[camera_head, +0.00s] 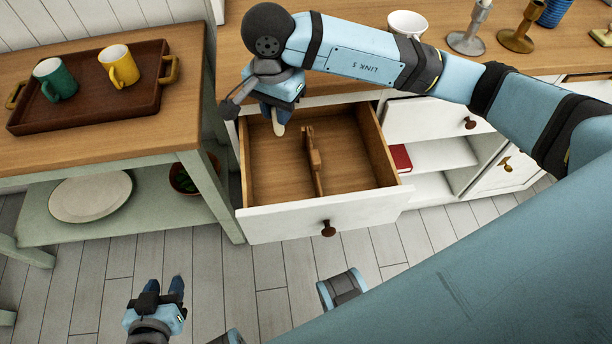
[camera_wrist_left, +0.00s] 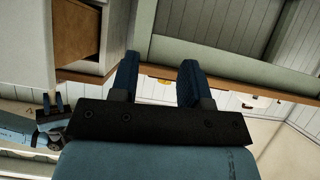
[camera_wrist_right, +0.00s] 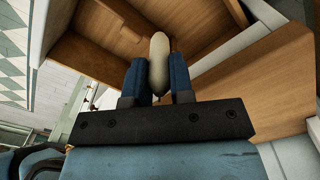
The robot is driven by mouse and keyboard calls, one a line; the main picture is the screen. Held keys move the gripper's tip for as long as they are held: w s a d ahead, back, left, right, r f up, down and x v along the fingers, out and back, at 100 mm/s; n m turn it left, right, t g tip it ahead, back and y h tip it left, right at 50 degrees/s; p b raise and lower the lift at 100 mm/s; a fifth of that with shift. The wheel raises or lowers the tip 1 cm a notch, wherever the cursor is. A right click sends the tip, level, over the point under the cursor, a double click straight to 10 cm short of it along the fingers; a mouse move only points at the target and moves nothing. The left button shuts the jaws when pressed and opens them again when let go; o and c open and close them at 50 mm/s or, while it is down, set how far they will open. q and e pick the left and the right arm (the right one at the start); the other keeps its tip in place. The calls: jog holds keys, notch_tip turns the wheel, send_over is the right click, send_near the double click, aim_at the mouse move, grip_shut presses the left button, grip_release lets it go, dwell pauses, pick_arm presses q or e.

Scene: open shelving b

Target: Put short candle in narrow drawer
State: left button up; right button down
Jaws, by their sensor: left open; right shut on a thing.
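The short candle is a cream, rounded piece; its end shows in the head view (camera_head: 279,129) and it shows larger in the right wrist view (camera_wrist_right: 159,60). My right gripper (camera_head: 276,112) is shut on it, with the fingers (camera_wrist_right: 160,80) on either side. It hangs over the back left part of the open drawer, left of the divider. I cannot tell whether the candle touches the drawer floor. The drawer (camera_head: 280,222) has a white front, a dark knob and a wooden inside. My left gripper (camera_head: 165,288) is open and empty, low over the floor.
A wooden divider (camera_head: 313,160) stands inside the drawer. A side table at left bears a brown tray (camera_head: 95,111) with a green mug (camera_head: 55,80) and a yellow mug (camera_head: 118,66). A bowl (camera_head: 407,23) and candlesticks (camera_head: 467,40) stand on the counter.

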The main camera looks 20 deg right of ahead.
pick_arm(q)
jog(key=shift+w+d+f+b, duration=0.1)
jog(key=shift+d+f+b, duration=0.05)
jog(key=shift+b, duration=0.9)
pick_arm(e)
jog(key=shift+f, duration=9.7)
jog(key=shift+f, duration=0.15)
jog(key=c, duration=1)
grip_release()
pick_arm(q)
jog(key=shift+t, duration=0.3)
